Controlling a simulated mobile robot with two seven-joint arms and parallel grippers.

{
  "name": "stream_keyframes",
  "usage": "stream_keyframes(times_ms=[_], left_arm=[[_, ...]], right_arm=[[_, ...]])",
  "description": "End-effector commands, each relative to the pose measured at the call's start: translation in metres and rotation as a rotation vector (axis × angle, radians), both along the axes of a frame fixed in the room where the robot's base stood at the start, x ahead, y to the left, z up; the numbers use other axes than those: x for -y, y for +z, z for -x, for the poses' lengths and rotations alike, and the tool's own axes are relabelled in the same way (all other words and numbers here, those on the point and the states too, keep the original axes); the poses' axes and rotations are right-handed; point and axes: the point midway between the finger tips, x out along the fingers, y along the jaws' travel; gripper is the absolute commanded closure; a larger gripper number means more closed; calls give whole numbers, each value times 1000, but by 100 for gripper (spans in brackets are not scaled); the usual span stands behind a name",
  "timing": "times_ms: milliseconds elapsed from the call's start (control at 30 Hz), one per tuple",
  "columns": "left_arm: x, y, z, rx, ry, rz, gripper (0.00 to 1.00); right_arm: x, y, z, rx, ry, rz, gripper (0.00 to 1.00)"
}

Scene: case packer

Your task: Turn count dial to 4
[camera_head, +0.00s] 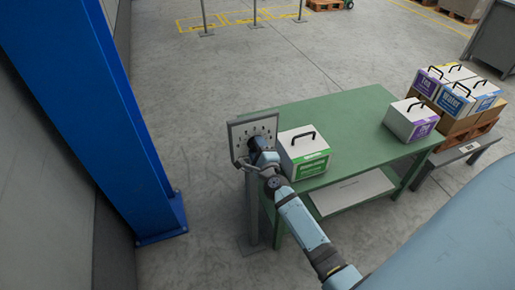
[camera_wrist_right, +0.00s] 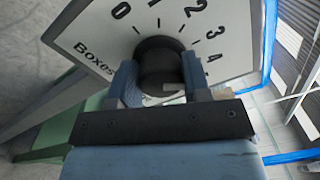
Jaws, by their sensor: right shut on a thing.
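The count dial is a black round knob (camera_wrist_right: 160,62) on a pale panel (camera_wrist_right: 92,32) printed with "Boxes" and the numbers 0 to 4 around it. In the head view the panel (camera_head: 236,134) stands on a post at the left end of the green table. My right gripper (camera_wrist_right: 158,78) is shut on the knob, one finger on each side; in the head view the gripper (camera_head: 261,153) reaches up to the panel's front. I cannot tell which number the knob points at. My left gripper is not in view.
A white and green box (camera_head: 304,158) stands on the green table (camera_head: 350,128) close right of my right gripper. A white and purple box (camera_head: 411,122) stands farther right. A blue column (camera_head: 95,105) rises at left. Several boxes sit on a pallet (camera_head: 480,135) at right.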

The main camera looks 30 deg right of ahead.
Motion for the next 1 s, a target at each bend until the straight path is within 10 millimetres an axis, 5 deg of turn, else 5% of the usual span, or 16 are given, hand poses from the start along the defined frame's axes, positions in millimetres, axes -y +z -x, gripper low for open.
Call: stream_keyframes(times_ms=[267, 300, 400, 767, 1000], left_arm=[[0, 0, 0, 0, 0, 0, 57], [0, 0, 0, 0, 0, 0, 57], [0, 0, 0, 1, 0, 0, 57], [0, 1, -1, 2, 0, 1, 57], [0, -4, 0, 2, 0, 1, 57]], right_arm=[[2, 5, -2, 8, -3, 3, 80], [2, 5, -2, 8, -3, 3, 49], [2, 4, -2, 7, -3, 4, 30], [-1, 1, 3, 2, -1, 2, 30], [-11, -3, 44, -2, -1, 3, 30]])
